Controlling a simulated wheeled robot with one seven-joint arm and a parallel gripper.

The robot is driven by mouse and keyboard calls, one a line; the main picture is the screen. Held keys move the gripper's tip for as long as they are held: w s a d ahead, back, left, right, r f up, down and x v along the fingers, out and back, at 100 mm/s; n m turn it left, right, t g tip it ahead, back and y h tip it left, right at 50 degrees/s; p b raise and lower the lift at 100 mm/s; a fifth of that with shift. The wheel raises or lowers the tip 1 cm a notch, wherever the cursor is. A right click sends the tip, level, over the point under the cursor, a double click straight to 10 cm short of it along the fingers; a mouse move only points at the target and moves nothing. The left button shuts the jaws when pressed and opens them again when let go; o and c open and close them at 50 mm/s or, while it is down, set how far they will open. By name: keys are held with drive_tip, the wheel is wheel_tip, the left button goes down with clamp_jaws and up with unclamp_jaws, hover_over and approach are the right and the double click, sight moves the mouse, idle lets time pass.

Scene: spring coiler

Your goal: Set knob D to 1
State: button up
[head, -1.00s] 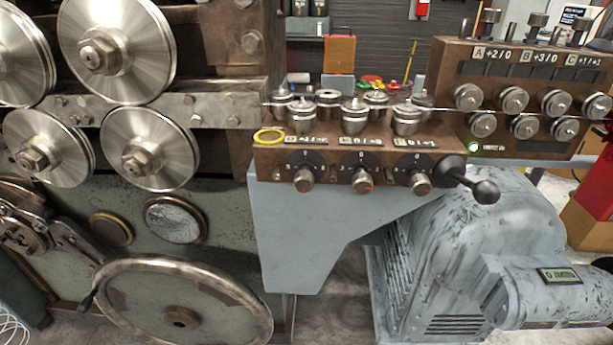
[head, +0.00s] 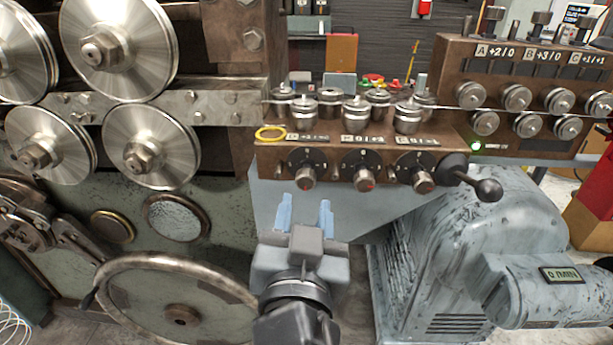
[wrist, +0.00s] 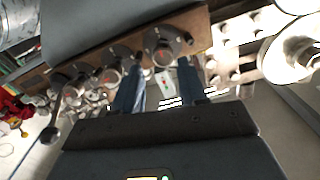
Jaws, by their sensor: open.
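Three round metal knobs with black dials sit in a row on the brown panel's front. The plates above them are too blurred to read surely; the leftmost knob (head: 305,179), which I take for D, carries a small red mark. It also shows in the wrist view (wrist: 162,56). The middle knob (head: 365,183) and the right knob (head: 422,183) stand beside it. My gripper (head: 305,212) is open and empty, its two blue fingers just below the leftmost knob in the head view. In the wrist view the fingers point toward that knob, one to each side, with no contact visible.
A black ball-ended lever (head: 486,190) juts out right of the knobs. A yellow ring (head: 270,133) lies on the panel's left end. Metal rollers (head: 355,115) stand above the dials. A large handwheel (head: 180,300) is at lower left, a grey motor (head: 460,265) at lower right.

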sight(306, 184)
drive_tip(key=shift+w+a+r, duration=0.2)
drive_tip(key=shift+w+r, duration=0.15)
drive_tip(key=shift+w, duration=0.2)
drive_tip(key=w+p, duration=0.1)
drive_tip(key=w, duration=0.5)
drive_tip(key=shift+w+f+p, duration=0.15)
drive_tip(key=shift+w+p, duration=0.15)
drive_tip(key=shift+w, duration=0.1)
drive_tip(key=c, duration=0.8)
